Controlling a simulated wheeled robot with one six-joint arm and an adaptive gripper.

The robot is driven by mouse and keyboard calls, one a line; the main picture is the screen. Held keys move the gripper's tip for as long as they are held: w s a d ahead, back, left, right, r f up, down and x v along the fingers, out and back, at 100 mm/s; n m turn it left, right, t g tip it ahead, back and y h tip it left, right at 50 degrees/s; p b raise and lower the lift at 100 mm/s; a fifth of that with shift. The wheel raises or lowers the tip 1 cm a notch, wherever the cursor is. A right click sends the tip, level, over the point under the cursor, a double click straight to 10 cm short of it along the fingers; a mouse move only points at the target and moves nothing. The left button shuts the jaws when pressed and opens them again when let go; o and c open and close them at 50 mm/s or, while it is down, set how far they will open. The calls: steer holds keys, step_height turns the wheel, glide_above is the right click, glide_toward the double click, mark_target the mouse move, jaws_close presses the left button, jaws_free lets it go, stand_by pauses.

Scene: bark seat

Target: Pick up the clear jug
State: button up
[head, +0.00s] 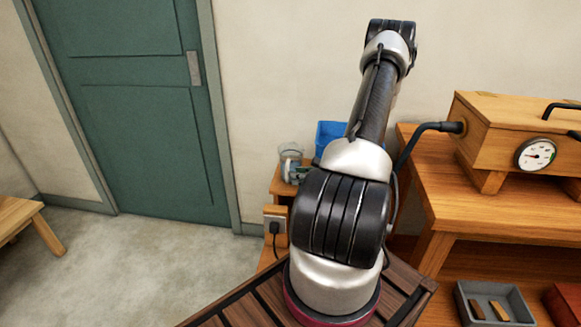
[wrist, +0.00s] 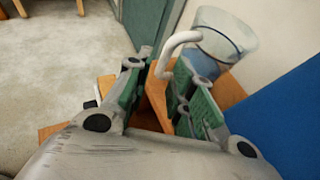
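The clear jug (head: 291,152) stands at the end of a small wooden stand by the wall, left of my arm in the head view. In the wrist view the jug (wrist: 226,34) is at the top right, with its pale curved handle (wrist: 178,39) reaching left toward the fingertips. My gripper (wrist: 160,72) is open, its green pads apart. The handle's lower end shows in the gap between the fingertips; whether it touches a pad I cannot tell. The jug's lower part is partly hidden by the right finger. In the head view the gripper is mostly hidden by my arm.
A blue bin (head: 329,133) stands right beside the jug; its blue side (wrist: 287,122) fills the right of the wrist view. The wall is close behind. A wooden bench (head: 462,207) carries a box with a gauge at right. Open floor (head: 150,265) lies left.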

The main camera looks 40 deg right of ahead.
mark_target(287, 177)
steer(key=w+f, duration=0.2)
steer(key=w, duration=0.1)
steer(key=x, duration=0.4)
steer(key=shift+d+f, duration=0.1)
steer(key=shift+f, duration=0.1)
steer(key=shift+w, duration=0.1)
jaws_close()
